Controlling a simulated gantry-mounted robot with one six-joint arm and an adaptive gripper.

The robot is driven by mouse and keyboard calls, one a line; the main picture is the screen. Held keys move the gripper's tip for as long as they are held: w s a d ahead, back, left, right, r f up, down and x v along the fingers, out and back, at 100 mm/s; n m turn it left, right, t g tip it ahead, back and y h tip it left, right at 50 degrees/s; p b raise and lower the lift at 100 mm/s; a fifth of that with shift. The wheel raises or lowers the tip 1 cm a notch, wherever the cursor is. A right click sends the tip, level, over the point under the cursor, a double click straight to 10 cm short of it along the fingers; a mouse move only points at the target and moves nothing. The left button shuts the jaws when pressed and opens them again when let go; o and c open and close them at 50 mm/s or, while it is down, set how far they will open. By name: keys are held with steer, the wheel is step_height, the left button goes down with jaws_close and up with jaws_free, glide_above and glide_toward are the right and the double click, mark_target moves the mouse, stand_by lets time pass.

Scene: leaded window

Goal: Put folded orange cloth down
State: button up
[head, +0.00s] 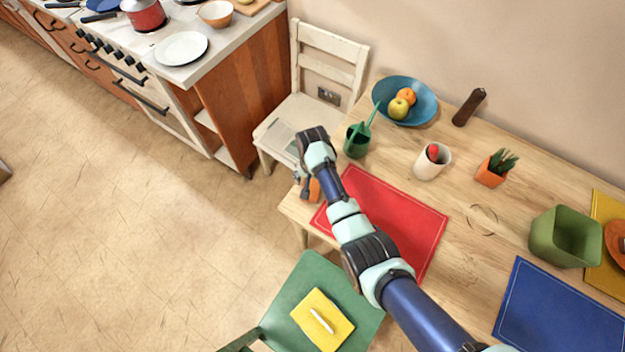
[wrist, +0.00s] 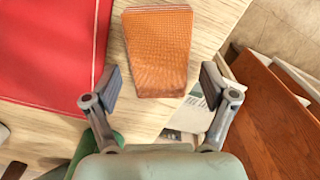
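The folded orange cloth (wrist: 157,45) lies on the wooden table near its edge, beside the red placemat (wrist: 45,45). In the head view a bit of the cloth (head: 314,191) shows at the table corner, partly hidden by my arm. My gripper (wrist: 161,86) is open, with its two fingers apart on either side of the cloth's near end. A gap shows between each finger and the cloth, and nothing is held. In the head view my gripper (head: 303,180) is small and partly covered by my wrist.
A white chair (head: 310,110) with a newspaper (wrist: 195,112) stands at the table's end. A green watering can (head: 357,140), a blue fruit bowl (head: 427,112) and a white cup (head: 425,165) stand behind the placemat. A green chair (head: 290,310) holds a yellow cloth (head: 335,325).

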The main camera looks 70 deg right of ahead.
mark_target(312, 183)
step_height(312, 183, up, 12)
steer(key=p, duration=0.3)
steer(key=shift+r+p, duration=0.2)
steer(key=shift+p, duration=0.15)
steer(key=shift+w, duration=0.1)
steer(key=w+a+r+n+t+h, duration=0.1)
steer(key=w+a+r+n+t, duration=0.15)
steer(key=w+a, duration=0.35)
steer(key=w+a+r+n+t+h, duration=0.1)
steer(key=w+a+r+n+t, duration=0.2)
steer(key=a, duration=0.5)
steer(key=w+a+r+n+t+h, duration=0.1)
steer(key=w+a+r+n, duration=0.3)
steer(key=a, duration=0.3)
steer(key=s+a+r+n+t+y, duration=0.1)
steer(key=a+r+n+t, duration=0.2)
steer(key=a+r, duration=0.4)
steer(key=s+a+r+n+t+y, duration=0.2)
steer(key=a+r, duration=0.4)
steer(key=a, duration=0.5)
steer(key=shift+a+r+n+t, duration=0.4)
steer(key=shift+n+t, duration=0.25)
steer(key=shift+n, duration=0.3)
